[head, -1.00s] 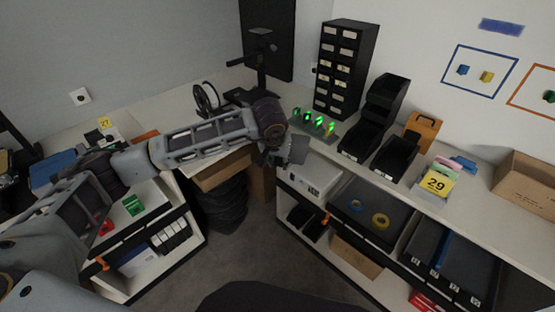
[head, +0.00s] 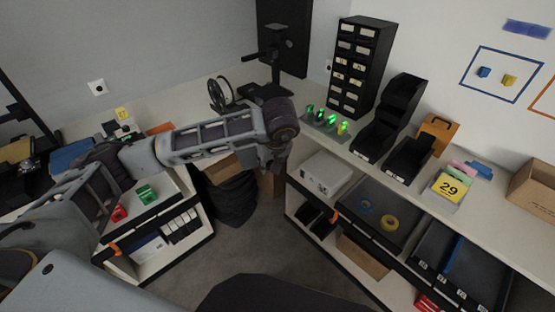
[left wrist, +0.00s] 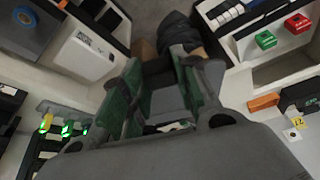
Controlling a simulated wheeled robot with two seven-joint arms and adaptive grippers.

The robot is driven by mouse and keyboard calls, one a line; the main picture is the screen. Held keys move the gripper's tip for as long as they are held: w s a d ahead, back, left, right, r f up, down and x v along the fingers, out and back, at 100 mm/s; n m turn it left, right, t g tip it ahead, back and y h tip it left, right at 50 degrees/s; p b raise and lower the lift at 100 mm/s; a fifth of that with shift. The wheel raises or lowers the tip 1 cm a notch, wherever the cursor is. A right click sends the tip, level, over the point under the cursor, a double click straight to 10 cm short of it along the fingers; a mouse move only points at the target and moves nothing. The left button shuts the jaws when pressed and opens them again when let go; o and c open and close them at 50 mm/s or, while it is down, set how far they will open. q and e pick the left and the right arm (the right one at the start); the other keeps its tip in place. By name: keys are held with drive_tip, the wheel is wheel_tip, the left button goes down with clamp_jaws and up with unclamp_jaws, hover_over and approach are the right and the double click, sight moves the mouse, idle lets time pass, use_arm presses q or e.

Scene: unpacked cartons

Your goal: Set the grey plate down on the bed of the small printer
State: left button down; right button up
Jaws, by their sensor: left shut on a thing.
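My left gripper (head: 276,158) hangs at the end of my outstretched arm, over the gap between the two benches. In the left wrist view its green-padded fingers (left wrist: 158,95) are shut on the grey plate (left wrist: 168,102), which shows as a flat grey patch between them. In the head view the plate is hidden behind the gripper. A black upright machine with a column and side arm (head: 276,65), apparently the small printer, stands on the back corner of the bench, beyond and above the gripper. Its bed is hard to make out. My right gripper is not in view.
A spool (head: 221,94) stands left of the printer. Green-lit parts (head: 326,121), a black drawer tower (head: 357,65) and black bins (head: 390,125) line the right bench. A black framed machine (head: 18,150) stands far left.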

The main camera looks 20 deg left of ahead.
use_arm(q)
drive_tip(key=a+n, duration=0.1)
drive_tip(key=s+a+n+g, duration=0.1)
drive_tip(key=n, duration=0.1)
drive_tip(key=shift+s+r+n+y, duration=0.2)
drive_tip(key=shift+n+y, duration=0.1)
drive_tip(key=shift+y, duration=0.1)
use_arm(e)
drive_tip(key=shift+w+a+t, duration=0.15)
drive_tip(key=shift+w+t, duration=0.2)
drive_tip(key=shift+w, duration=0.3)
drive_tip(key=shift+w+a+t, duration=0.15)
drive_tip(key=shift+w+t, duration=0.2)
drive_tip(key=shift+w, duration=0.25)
use_arm(q)
drive_tip(key=shift+n, duration=0.3)
